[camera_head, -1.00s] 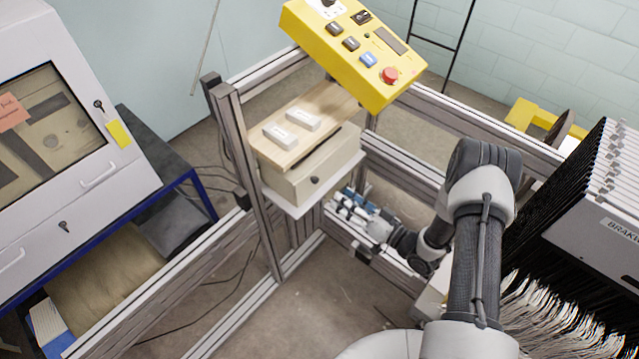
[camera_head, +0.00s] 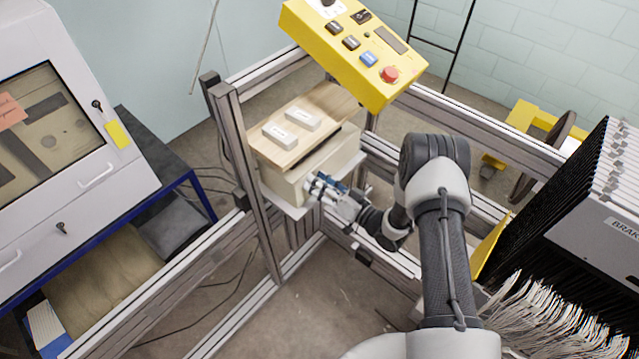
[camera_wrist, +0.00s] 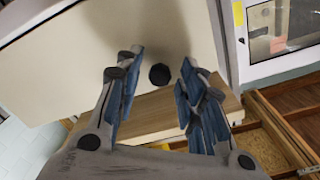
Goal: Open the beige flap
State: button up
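The beige flap (camera_head: 284,188) is the front of a box under a wooden shelf, in the middle of the head view. It looks shut. In the wrist view the flap (camera_wrist: 110,40) fills the upper left, and its round black knob (camera_wrist: 159,75) shows between my fingers. My gripper (camera_head: 318,186) is in front of the flap, near the knob, which it hides in the head view. In the wrist view my gripper (camera_wrist: 160,85) is open, with its blue-padded fingers on either side of the knob. I cannot tell whether they touch it.
A wooden shelf (camera_head: 322,104) with two small white boxes (camera_head: 281,136) lies above the flap. A yellow control panel (camera_head: 350,50) hangs above at the back. Metal frame posts (camera_head: 240,160) stand left of the flap. A stack of dark-edged plates (camera_head: 570,200) is at the right.

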grip_shut()
jog(key=shift+f, duration=0.1)
dwell(0.6)
